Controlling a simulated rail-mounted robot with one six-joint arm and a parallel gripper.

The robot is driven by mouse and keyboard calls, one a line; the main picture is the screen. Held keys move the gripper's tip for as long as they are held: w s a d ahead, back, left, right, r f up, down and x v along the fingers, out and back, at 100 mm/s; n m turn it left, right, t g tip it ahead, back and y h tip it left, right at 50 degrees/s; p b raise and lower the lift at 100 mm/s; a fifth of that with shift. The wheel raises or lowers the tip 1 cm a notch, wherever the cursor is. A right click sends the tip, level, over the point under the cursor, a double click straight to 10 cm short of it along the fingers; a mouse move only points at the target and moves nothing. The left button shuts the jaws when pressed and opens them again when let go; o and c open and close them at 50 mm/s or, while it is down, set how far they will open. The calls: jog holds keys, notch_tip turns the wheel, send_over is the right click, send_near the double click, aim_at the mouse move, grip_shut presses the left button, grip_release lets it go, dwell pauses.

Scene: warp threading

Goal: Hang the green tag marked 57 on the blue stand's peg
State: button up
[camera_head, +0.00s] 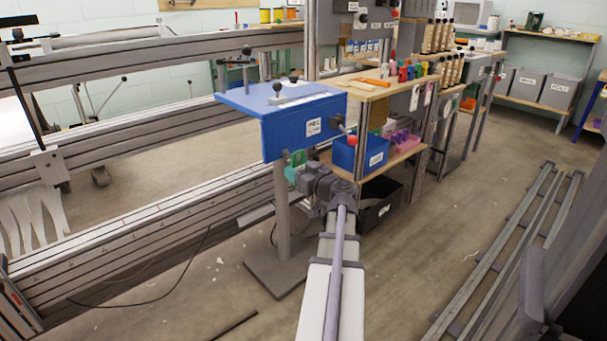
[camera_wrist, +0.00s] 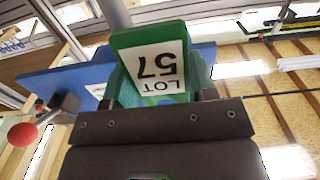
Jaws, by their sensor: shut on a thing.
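The green tag (camera_wrist: 197,72) is in my gripper (camera_wrist: 157,98); its white label reads LOT 57, upside down in the wrist view. In the head view the green tag (camera_head: 294,168) is small, at the gripper (camera_head: 303,172) just below the front face of the blue stand (camera_head: 285,138). The blue stand (camera_wrist: 45,88) also shows behind the tag in the wrist view. A dark rod with a red ball end (camera_head: 351,140) juts from the stand's right side; the red ball (camera_wrist: 22,134) is at left in the wrist view. I cannot make out a peg behind the tag.
A grey post (camera_head: 282,215) on a floor plate holds the stand up. A wooden shelf unit (camera_head: 385,90) with a blue bin (camera_head: 360,153) stands close behind it to the right. Long grey rails (camera_head: 110,225) run at left. Floor at right is clear up to stacked metal bars (camera_head: 500,250).

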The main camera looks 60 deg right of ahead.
jog(key=shift+w+d+f+b, duration=0.15)
jog(key=shift+w+f+b, duration=0.1)
jog(key=shift+w, duration=0.4)
jog(key=shift+w+d+f+b, duration=0.15)
jog(key=shift+w+f+b, duration=0.05)
jog(key=shift+w, duration=0.4)
jog(key=shift+w+d+f+b, duration=0.15)
jog(key=shift+w+f+b, duration=0.1)
jog(key=shift+w, duration=0.4)
jog(key=o, duration=1)
jog(key=v, duration=1)
jog(key=shift+s, duration=0.4)
